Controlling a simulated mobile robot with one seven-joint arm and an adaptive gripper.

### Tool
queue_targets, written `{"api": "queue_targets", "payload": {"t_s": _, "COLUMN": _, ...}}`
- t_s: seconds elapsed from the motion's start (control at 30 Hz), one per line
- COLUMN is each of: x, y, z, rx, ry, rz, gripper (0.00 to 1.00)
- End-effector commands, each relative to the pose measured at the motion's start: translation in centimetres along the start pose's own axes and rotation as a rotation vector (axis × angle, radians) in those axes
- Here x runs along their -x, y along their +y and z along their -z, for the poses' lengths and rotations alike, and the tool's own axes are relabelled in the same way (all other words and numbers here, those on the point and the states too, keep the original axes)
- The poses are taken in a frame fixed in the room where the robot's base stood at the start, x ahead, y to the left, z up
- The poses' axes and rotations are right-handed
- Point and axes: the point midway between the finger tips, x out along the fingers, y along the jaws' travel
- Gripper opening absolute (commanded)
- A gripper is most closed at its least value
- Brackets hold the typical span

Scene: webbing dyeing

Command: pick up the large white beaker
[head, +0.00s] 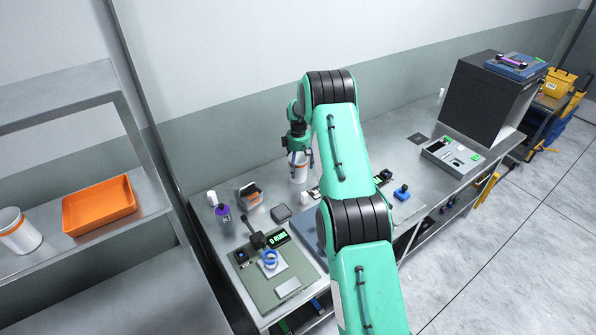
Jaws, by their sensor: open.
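A second white beaker (19,236) with an orange band is on the shelf at the far left, away from my gripper.
An orange tray (99,205) sits on the left shelf. On the bench near the beaker are a small dark box (281,213), an orange-and-black holder (249,195) and a purple-and-white bottle (222,212). A large dark cabinet (490,103) stands at the right end.

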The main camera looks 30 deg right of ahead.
Motion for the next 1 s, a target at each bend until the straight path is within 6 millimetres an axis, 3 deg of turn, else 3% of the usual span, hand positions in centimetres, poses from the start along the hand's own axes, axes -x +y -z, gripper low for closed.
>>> {"api": "queue_targets", "payload": {"t_s": 0.4, "x": -3.7, "y": 0.1, "z": 0.1, "rx": 0.000, "ry": 0.000, "rz": 0.000, "gripper": 0.84}}
{"api": "queue_targets", "payload": {"t_s": 1.0, "x": -3.9, "y": 0.1, "z": 0.1, "rx": 0.000, "ry": 0.000, "rz": 0.000, "gripper": 0.84}}
